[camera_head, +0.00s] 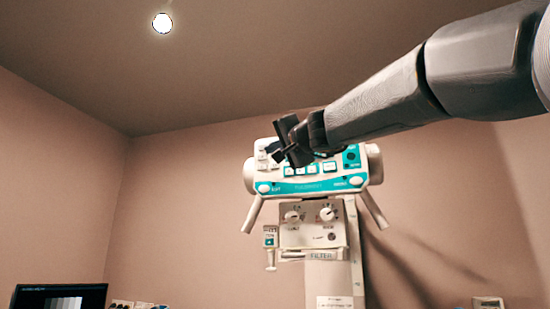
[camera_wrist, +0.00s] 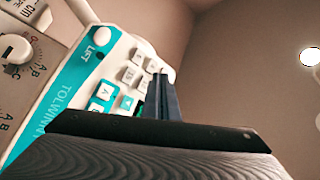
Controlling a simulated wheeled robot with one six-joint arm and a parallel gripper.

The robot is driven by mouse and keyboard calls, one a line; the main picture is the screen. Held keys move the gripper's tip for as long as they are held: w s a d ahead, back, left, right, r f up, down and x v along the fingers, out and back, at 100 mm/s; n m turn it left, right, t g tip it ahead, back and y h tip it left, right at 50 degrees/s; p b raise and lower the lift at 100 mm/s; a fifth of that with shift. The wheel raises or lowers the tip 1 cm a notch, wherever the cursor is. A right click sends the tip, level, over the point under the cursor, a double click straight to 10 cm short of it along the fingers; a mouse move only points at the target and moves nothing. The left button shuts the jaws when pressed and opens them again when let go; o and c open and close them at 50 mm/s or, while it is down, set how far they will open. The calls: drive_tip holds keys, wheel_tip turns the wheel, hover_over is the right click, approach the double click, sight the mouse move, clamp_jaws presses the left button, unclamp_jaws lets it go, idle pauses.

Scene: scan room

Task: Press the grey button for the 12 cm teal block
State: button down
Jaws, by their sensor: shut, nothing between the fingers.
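The white and teal control panel (camera_head: 300,188) is on a stand in the middle of the head view. It also shows tilted in the wrist view (camera_wrist: 62,100). Its small pale grey buttons (camera_wrist: 132,76) sit beside teal-marked buttons (camera_wrist: 106,91). I cannot read which one is for 12 cm. My gripper (camera_wrist: 160,78) is shut and empty, its fingertips over the end of the button group. Whether they touch a button I cannot tell. In the head view my gripper (camera_head: 277,152) covers the panel's upper middle and hides some buttons.
Below the panel are a knob box (camera_head: 312,225) and two slanted handles (camera_head: 252,214). A dark monitor (camera_head: 58,297) stands at lower left. A round ceiling light (camera_head: 162,23) is at upper left. The wall area left of the panel is clear.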

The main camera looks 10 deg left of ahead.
drive_tip(key=s, duration=0.3)
drive_tip(key=shift+s+a, duration=0.15)
idle(0.9)
